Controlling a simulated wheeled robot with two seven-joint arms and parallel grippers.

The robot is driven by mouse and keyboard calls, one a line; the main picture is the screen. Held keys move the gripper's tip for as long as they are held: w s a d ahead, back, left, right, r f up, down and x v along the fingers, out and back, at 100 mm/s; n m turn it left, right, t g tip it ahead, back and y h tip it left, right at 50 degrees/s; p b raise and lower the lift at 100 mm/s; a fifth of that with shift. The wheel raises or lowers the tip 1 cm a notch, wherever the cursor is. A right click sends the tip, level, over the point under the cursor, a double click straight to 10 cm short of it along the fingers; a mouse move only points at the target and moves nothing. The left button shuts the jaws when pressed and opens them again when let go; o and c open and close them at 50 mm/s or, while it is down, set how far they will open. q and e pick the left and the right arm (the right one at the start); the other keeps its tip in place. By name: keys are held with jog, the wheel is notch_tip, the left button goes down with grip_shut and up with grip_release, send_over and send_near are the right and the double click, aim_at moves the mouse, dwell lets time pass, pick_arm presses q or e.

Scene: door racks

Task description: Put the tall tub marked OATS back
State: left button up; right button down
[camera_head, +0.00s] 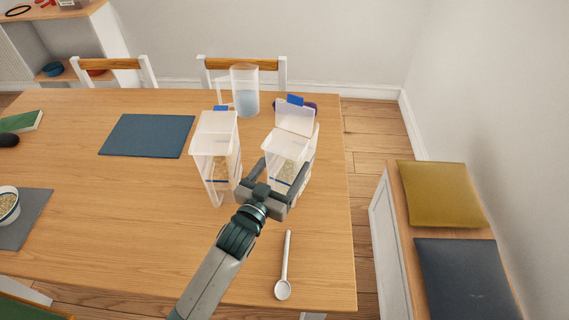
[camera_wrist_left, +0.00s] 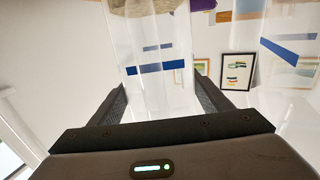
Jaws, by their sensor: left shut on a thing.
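Two tall clear tubs stand close together at the right of the table in the head view. The right tub (camera_head: 294,120) has its white lid tilted up with a blue tab, and grain shows inside. My left gripper (camera_head: 285,168) is shut on this tub, a finger on each side. In the left wrist view the held tub (camera_wrist_left: 150,45) is between the fingers, with blue stripes on its wall. The left tub (camera_head: 216,135) has a pale top, a blue tab and some contents low inside. No OATS lettering is readable on either. My right gripper is not in view.
A clear jug (camera_head: 245,90) with bluish liquid stands behind the tubs, with a purple thing (camera_head: 311,107) nearby. A white spoon (camera_head: 285,270) lies in front. A blue mat (camera_head: 148,135) lies left, and a bowl (camera_head: 8,207) sits farther left. Shelves (camera_head: 55,45) stand back left.

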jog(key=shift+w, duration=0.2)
pick_arm(q)
jog(key=o, duration=1.3)
jog(key=shift+f, duration=0.1)
jog(key=shift+o, duration=0.6)
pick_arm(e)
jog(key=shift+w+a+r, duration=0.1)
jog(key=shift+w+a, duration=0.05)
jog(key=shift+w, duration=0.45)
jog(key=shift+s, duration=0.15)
